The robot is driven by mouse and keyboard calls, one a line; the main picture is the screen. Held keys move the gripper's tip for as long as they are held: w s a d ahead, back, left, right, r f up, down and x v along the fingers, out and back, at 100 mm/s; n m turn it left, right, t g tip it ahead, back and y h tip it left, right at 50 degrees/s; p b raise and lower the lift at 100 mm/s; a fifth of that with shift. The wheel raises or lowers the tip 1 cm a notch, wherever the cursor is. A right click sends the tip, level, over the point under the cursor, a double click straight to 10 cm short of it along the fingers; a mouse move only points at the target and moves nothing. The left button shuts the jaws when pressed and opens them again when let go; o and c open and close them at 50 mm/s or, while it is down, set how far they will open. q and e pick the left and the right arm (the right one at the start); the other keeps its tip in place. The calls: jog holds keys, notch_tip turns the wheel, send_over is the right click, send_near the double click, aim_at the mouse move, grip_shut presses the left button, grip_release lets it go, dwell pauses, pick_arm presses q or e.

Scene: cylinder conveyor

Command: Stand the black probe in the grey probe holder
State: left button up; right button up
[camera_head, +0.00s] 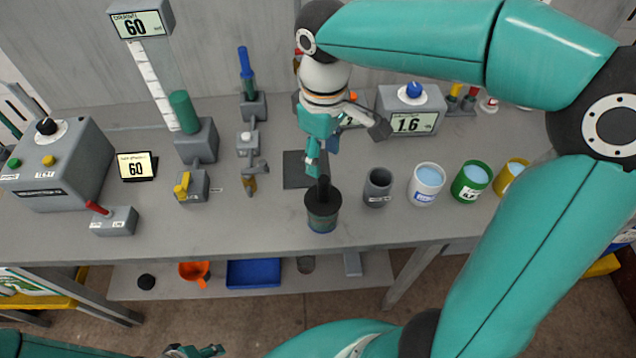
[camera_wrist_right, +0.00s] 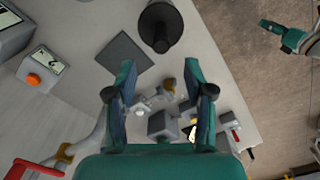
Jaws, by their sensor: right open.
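The black probe (camera_head: 323,189) stands upright in a dark-rimmed pot (camera_head: 321,222) near the front of the bench. Its lower part is hidden in the pot. The probe also shows at the top of the right wrist view (camera_wrist_right: 162,40). The grey probe holder seems to be the grey open-topped cup (camera_head: 378,188) just right of the pot; its label is too small to read. My right gripper (camera_head: 321,158) is open and empty, just behind the probe and apart from it; its spread fingers show in the wrist view (camera_wrist_right: 160,88). My left gripper (camera_head: 195,351) is partly cut off at the bottom edge.
A white cup (camera_head: 426,186), green cup (camera_head: 470,184) and yellow cup (camera_head: 510,176) stand right of the grey cup. A dark flat pad (camera_head: 294,172) lies behind the pot. A display box (camera_head: 408,108) stands behind.

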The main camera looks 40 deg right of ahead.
aim_at(323, 177)
notch_tip(323, 177, down, 10)
jog(key=shift+s+r, duration=0.1)
jog(key=shift+r, duration=0.05)
dwell(0.3)
grip_shut()
dwell(0.4)
